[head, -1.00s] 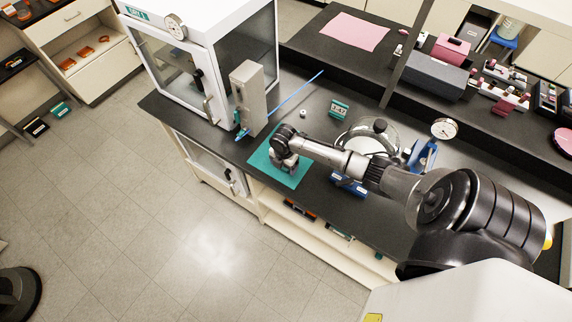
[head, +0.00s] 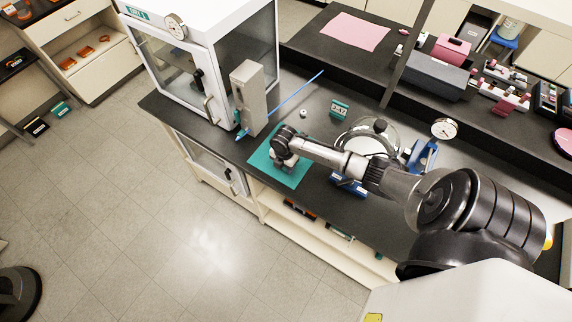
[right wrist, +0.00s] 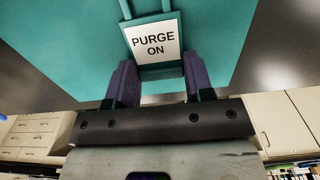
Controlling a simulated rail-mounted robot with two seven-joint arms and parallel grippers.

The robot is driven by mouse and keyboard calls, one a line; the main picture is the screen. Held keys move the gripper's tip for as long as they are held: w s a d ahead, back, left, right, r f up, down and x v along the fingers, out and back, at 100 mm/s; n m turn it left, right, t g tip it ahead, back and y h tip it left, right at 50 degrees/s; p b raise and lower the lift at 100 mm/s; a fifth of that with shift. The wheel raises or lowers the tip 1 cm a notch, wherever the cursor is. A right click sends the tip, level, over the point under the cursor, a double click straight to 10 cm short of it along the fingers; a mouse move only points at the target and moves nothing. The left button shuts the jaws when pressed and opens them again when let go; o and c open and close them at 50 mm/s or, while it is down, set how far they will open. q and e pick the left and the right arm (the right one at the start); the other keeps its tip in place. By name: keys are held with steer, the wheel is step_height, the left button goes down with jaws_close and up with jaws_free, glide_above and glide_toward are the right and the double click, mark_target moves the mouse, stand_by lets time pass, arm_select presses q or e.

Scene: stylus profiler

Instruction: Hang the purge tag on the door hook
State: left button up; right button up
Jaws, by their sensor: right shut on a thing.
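The purge tag (right wrist: 153,41) is a white plate reading "PURGE ON" in a teal frame, seen in the right wrist view. My right gripper (right wrist: 158,80) is shut on its lower edge, one finger on each side. In the head view my right gripper (head: 283,167) points down low over the teal mat (head: 262,160), and the tag is hidden there. The white cabinet (head: 220,22) with a glass door (head: 190,80) stands left of the gripper. I cannot make out the door hook clearly. My left gripper is not in view.
A tall grey box (head: 249,95) stands between the cabinet and my right arm, with a blue rod (head: 300,92) by it. A round glass-like vessel (head: 365,138), a teal block (head: 339,109) and a dial gauge (head: 444,129) are on the dark bench.

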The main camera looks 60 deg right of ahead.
steer(key=shift+r, duration=0.55)
step_height(320, 180, up, 3)
steer(key=shift+f, duration=0.1)
steer(key=s+d+r, duration=0.2)
steer(key=s+r, duration=0.5)
steer(key=s, duration=0.4)
steer(key=shift+s+d, duration=0.15)
steer(key=shift+d, duration=0.25)
